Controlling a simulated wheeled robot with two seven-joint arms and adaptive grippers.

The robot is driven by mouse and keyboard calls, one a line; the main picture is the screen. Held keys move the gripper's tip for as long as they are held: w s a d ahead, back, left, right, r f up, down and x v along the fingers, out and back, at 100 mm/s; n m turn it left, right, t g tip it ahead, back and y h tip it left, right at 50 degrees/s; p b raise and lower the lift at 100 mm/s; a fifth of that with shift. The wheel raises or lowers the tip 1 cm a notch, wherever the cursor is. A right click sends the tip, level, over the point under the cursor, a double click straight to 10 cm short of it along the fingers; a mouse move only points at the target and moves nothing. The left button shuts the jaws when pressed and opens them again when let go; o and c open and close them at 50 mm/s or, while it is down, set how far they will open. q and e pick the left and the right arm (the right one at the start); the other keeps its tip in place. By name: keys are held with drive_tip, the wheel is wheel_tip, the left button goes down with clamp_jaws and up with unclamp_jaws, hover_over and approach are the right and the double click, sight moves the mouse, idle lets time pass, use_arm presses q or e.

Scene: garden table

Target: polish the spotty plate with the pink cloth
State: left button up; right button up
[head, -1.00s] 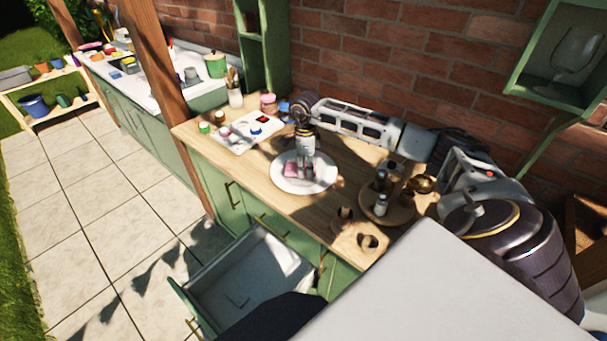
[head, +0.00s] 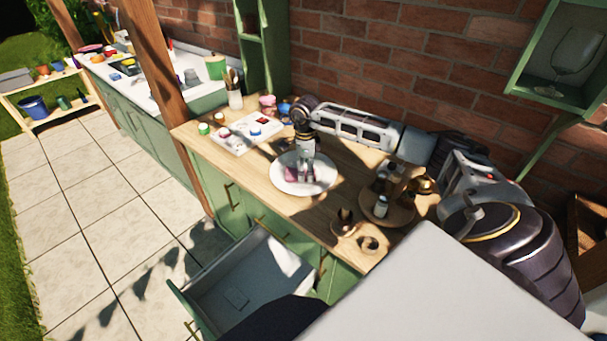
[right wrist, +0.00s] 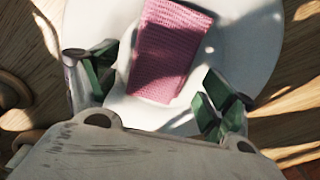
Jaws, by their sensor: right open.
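The white plate (head: 319,184) lies flat on the wooden counter; spots on it are too small to tell from shadows. The pink cloth (right wrist: 172,50) lies on the plate, folded into a rectangle; a bit of it (head: 290,175) shows beside my gripper in the head view. My right gripper (head: 305,178) points down over the plate. In the right wrist view my right gripper (right wrist: 155,98) is open, its green-padded fingers spread on either side of the near end of the cloth, apart from it. My left gripper is not in view.
A white paint tray (head: 236,142) and small jars stand left of the plate. A round wooden tray (head: 398,217) with bottles stands to its right, near small round holders (head: 369,244). An open drawer (head: 240,280) juts out below the counter. A brick wall (head: 400,70) rises behind.

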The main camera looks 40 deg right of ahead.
drive_tip(key=shift+r, duration=3.9)
drive_tip(key=shift+r, duration=0.25)
